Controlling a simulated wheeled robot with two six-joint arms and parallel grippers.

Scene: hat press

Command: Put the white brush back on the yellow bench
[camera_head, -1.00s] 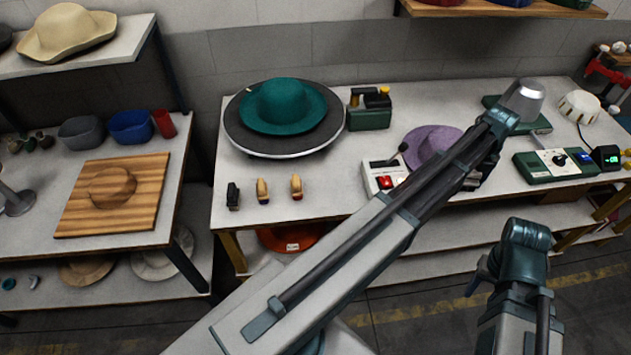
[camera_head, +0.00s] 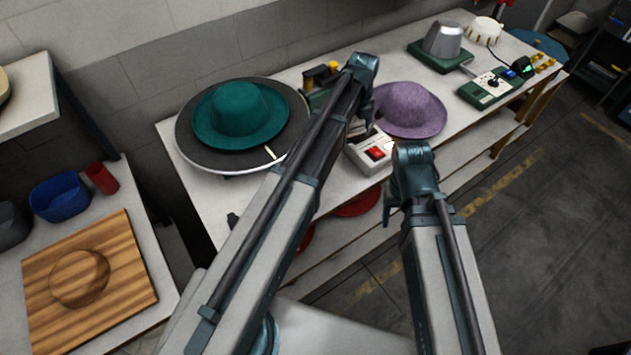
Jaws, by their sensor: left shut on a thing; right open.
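My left gripper (camera_head: 361,122) is shut over the bench, just left of the purple hat and above the white switch box. A small pale piece (camera_head: 356,130) shows at its jaws, probably the white brush; my arm and the gripper hide most of it. The yellow bench (camera_head: 200,207) has a pale top and yellow legs. My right gripper (camera_head: 389,209) is open and empty in front of the bench's front edge.
A teal hat (camera_head: 237,113) sits on a dark round turntable (camera_head: 186,150). A purple hat (camera_head: 412,112), a white switch box (camera_head: 369,156), a green box (camera_head: 317,101) and a steel cone (camera_head: 442,42) also stand on the bench. The top is bare at its front left.

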